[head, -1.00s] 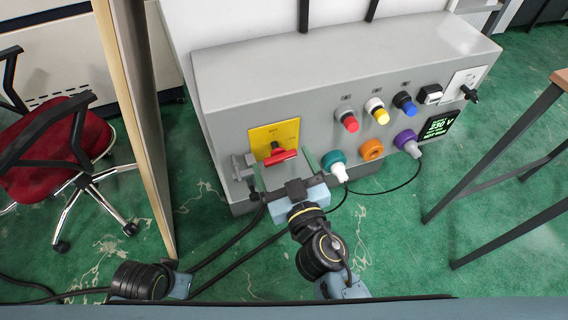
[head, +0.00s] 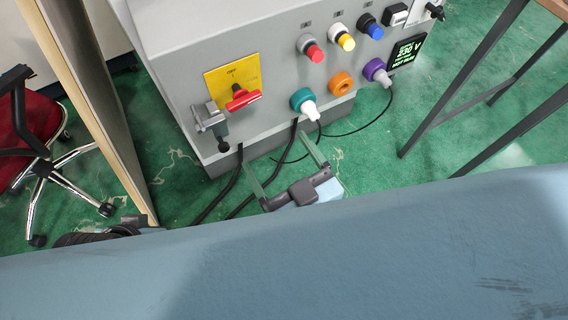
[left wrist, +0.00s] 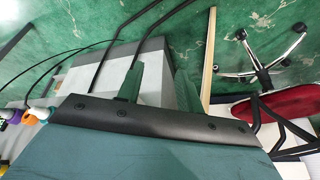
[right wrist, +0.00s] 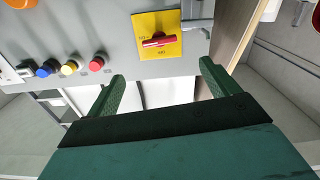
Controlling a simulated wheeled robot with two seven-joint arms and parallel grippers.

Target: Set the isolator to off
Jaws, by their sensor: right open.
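The isolator is a yellow plate (head: 222,80) with a red handle (head: 242,98), at the left end of the grey box's front. "OFF" reads above the handle. The handle lies roughly crosswise on the plate, not upright. In the right wrist view, which is upside down, the red handle (right wrist: 158,41) lies beyond the fingertips. My right gripper (head: 274,152) is open and empty, below the isolator and apart from it; it also shows in the right wrist view (right wrist: 162,72). My left gripper (left wrist: 158,78) is open and empty, low and away from the isolator.
A grey latch (head: 207,117) sits left of the isolator. Red, yellow and blue buttons (head: 342,38) and teal, orange and purple connectors (head: 341,84) are to its right. A screen (head: 405,51) reads 230 V. A wooden panel edge (head: 95,110) and red chair (head: 35,125) stand left; cables cross the floor.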

